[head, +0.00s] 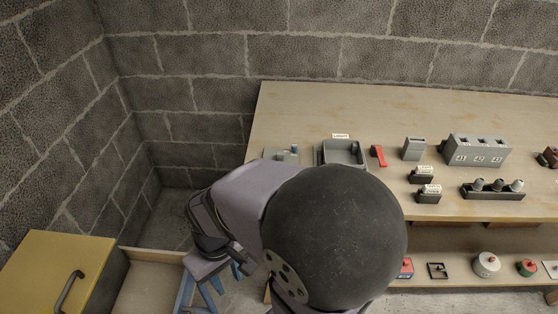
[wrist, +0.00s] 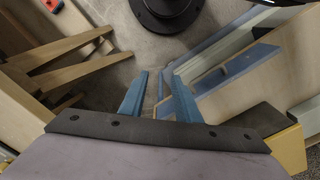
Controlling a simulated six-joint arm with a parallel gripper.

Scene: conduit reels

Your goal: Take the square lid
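A small dark square piece with a knob in its middle (head: 438,271) lies on the lower shelf at the right of the head view. It looks like the square lid, but it is too small to be sure. My gripper (head: 222,289) is low at the left of the bench, beside the open drawer, far from that piece. In the wrist view the two blue fingers (wrist: 155,78) stand apart with nothing between them. My arm hides part of the bench front and lower shelf.
The bench top (head: 300,105) holds a grey tray (head: 326,154), a red piece (head: 378,155) and several grey blocks. A white round container (head: 486,264) and a red box (head: 406,268) stand on the lower shelf. A yellow cabinet (head: 45,262) with an open drawer (head: 150,285) is at left.

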